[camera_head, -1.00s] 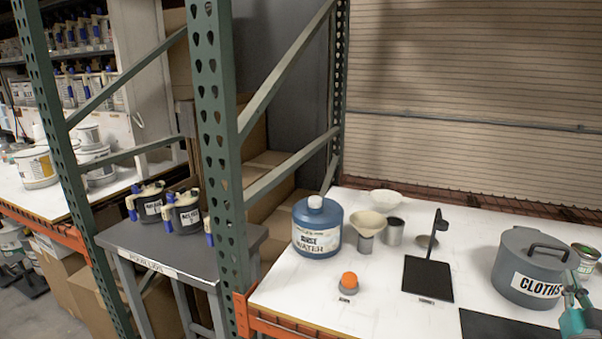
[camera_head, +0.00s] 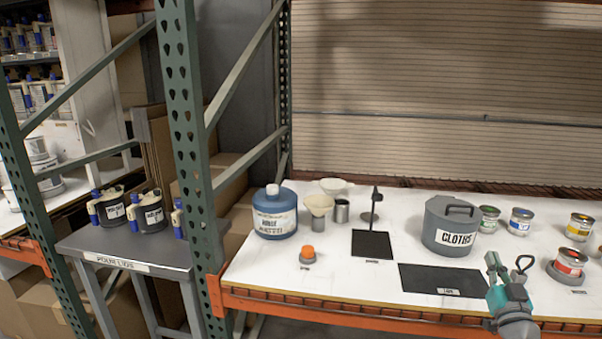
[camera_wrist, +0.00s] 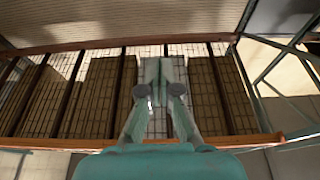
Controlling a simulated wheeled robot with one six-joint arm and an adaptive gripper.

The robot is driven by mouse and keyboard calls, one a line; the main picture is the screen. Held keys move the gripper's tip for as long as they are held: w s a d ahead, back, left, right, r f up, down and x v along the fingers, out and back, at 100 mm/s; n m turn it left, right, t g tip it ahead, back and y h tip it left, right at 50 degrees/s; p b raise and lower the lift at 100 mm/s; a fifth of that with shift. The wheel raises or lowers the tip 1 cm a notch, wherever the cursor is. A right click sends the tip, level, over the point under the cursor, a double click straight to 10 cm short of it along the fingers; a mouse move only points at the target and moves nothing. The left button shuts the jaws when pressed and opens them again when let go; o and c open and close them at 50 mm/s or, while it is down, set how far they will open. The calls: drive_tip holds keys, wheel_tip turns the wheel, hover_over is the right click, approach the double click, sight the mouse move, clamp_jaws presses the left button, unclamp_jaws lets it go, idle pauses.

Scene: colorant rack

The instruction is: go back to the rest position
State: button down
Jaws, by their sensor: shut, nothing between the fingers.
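My gripper (camera_head: 497,266) is at the lower right of the head view, in front of the shelf's front edge and right of the black mat (camera_head: 440,281). It is teal and grey, shut and empty. In the wrist view my gripper (camera_wrist: 160,85) has its fingers together, with a wire-mesh rack deck (camera_wrist: 90,95) behind them. No held object shows.
The white shelf (camera_head: 335,270) carries a blue water jug (camera_head: 275,212), a grey CLOTHS pot (camera_head: 450,228), a stand on a black base (camera_head: 372,245) and several small cans. An orange beam (camera_head: 380,312) edges it. A green upright (camera_head: 186,130) stands left.

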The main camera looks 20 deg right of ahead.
drive_tip(key=s+a+f+n+g+y, duration=0.15)
drive_tip(key=s+a+f, duration=0.35)
drive_tip(key=a+f, duration=0.75)
drive_tip(key=s+a+f+y, duration=0.3)
drive_tip(key=s+a+f, duration=0.45)
drive_tip(key=a, duration=0.85)
drive_tip(key=s+a+n+g+y, duration=0.1)
drive_tip(key=s+a+n+y, duration=0.1)
drive_tip(key=s+a, duration=0.6)
drive_tip(key=s+a+n+g+y, duration=0.1)
drive_tip(key=s+a+n+y, duration=0.2)
drive_tip(key=s, duration=1.2)
drive_tip(key=shift+a+f+y, duration=0.3)
drive_tip(key=shift+a+y, duration=0.65)
drive_tip(key=shift+a, duration=1.45)
